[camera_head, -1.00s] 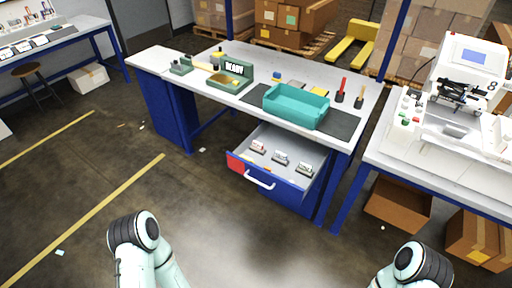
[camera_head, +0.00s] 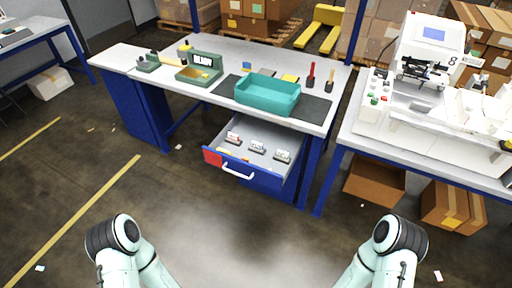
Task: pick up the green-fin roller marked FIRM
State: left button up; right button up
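An open drawer (camera_head: 247,162) under the middle workbench holds three small labelled items. The left one (camera_head: 233,138) has a reddish mark, the middle one (camera_head: 257,147) and the right one (camera_head: 283,156) look white and grey. Their label text is too small to read, and I cannot tell which, if any, is the green-fin roller marked FIRM. My left and right arms show only as rounded links at the bottom of the head view. Neither gripper is in view, and the arm parts are well apart from the drawer.
The workbench (camera_head: 214,51) carries a teal bin (camera_head: 267,94), a green READY stand (camera_head: 203,66) and upright tools. A white machine (camera_head: 432,50) stands on the right bench. Cardboard boxes (camera_head: 374,181) sit beneath it. The floor before the drawer is clear.

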aim_at(283, 156)
jog(key=l+u, duration=0.1)
jog(key=u, duration=0.3)
jog(key=l+u, duration=0.15)
jog(key=u, duration=0.25)
jog(key=i+l+u, duration=0.1)
jog(key=u, duration=0.3)
jog(key=l+u, duration=0.3)
jog(key=l, duration=0.25)
jog(key=k+l+u, duration=0.2)
jog(key=l+u, duration=0.15)
jog(key=l, duration=0.15)
